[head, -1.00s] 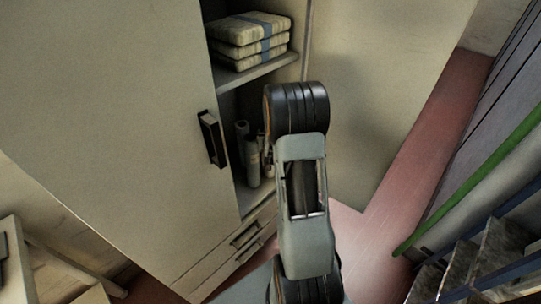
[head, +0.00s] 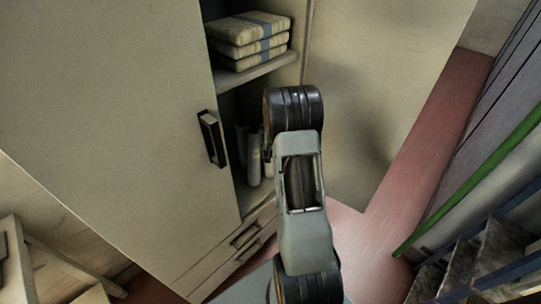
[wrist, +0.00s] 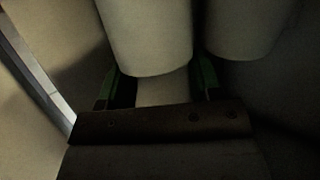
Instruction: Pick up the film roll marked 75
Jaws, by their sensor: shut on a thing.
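In the wrist view, two large pale film rolls fill the top, a left roll (wrist: 148,38) and a right roll (wrist: 243,28). My gripper (wrist: 160,88) has its green fingers shut on a pale roll (wrist: 163,92) between them. The near left roll partly covers this spot, so I cannot tell whether the gripped part belongs to it. No number is readable. In the head view, pale rolls (head: 254,166) stand upright on the cabinet's lower shelf, partly behind my arm. My gripper is hidden there.
The pale cabinet (head: 110,110) has a dark handle (head: 212,139) on its front and stacked, blue-banded bundles (head: 248,40) on the shelf (head: 258,72) above the rolls. Drawers (head: 243,250) lie below. Stairs (head: 480,256) with a green rail (head: 470,180) stand at right. Red floor (head: 425,150) is clear.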

